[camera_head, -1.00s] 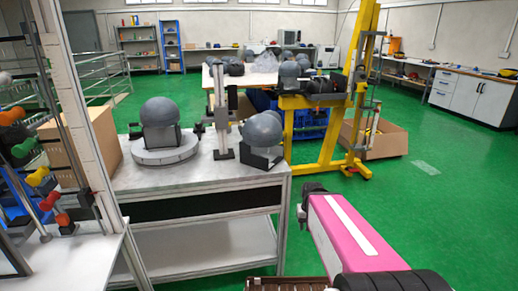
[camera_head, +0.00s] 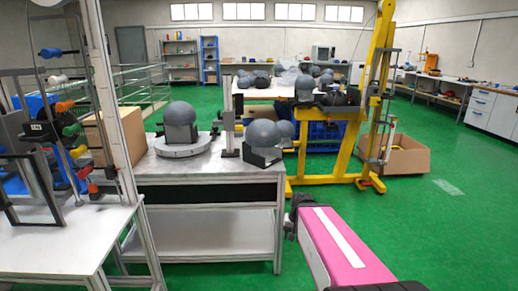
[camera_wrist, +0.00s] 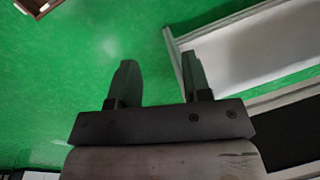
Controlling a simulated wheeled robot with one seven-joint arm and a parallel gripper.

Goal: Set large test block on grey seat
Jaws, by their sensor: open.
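No piece is clearly marked as the large test block or the grey seat. A large grey ball-shaped form (camera_head: 180,113) stands on a round grey plate (camera_head: 184,150) on the workbench. A second grey ball (camera_head: 262,134) sits on a dark angular base (camera_head: 262,157) near the bench's right corner. I cannot tell whether either is the block or the seat. My gripper (camera_head: 299,203) is in front of the bench's right end, below its top. In the wrist view, my gripper (camera_wrist: 158,75) is open with nothing between the fingers, over green floor.
The bench (camera_head: 190,175) has a lower shelf (camera_head: 215,230), also seen in the wrist view (camera_wrist: 245,50). A yellow frame (camera_head: 375,110) and a cardboard box (camera_head: 402,160) stand behind right. A rack with coloured knobs (camera_head: 65,105) is at left. Green floor is clear at right.

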